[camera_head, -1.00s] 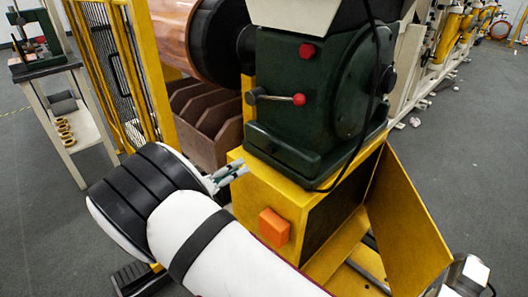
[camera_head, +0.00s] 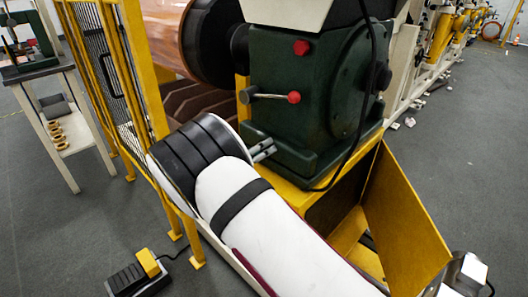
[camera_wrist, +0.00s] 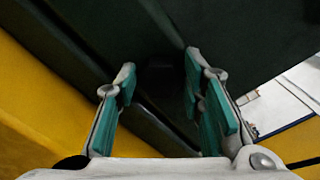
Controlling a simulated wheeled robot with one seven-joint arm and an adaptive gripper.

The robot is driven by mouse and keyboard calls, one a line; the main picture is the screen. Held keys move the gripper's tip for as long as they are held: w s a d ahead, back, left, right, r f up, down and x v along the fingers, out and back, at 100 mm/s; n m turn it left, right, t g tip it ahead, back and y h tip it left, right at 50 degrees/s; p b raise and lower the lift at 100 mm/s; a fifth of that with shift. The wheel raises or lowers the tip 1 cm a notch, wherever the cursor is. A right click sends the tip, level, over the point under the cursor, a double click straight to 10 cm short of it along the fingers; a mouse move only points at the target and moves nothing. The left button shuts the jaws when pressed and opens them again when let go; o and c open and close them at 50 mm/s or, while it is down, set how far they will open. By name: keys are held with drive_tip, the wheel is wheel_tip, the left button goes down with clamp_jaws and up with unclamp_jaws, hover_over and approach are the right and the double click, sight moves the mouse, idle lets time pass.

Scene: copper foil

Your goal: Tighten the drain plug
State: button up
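The dark green gearbox housing (camera_head: 310,100) stands on a yellow base, with a red knob on top of its face and a red-tipped lever. My gripper (camera_head: 264,151) is at the housing's lower left edge, its tips partly hidden by my wrist. In the wrist view, my gripper (camera_wrist: 160,75) is open, green-padded fingers apart, pointing at the dark housing. A dim blackish shape (camera_wrist: 160,70) lies between the fingertips; it may be the drain plug, but it is too dark to be sure. I cannot tell whether the fingers touch anything.
The yellow base (camera_head: 400,210) has a raised slanted plate at right. A yellow mesh guard (camera_head: 118,70) stands at left, and a foot pedal (camera_head: 138,275) lies on the floor. A copper roll (camera_head: 150,30) is behind. A black cable (camera_head: 366,110) hangs across the housing's right side.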

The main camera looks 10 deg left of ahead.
clamp_jaws()
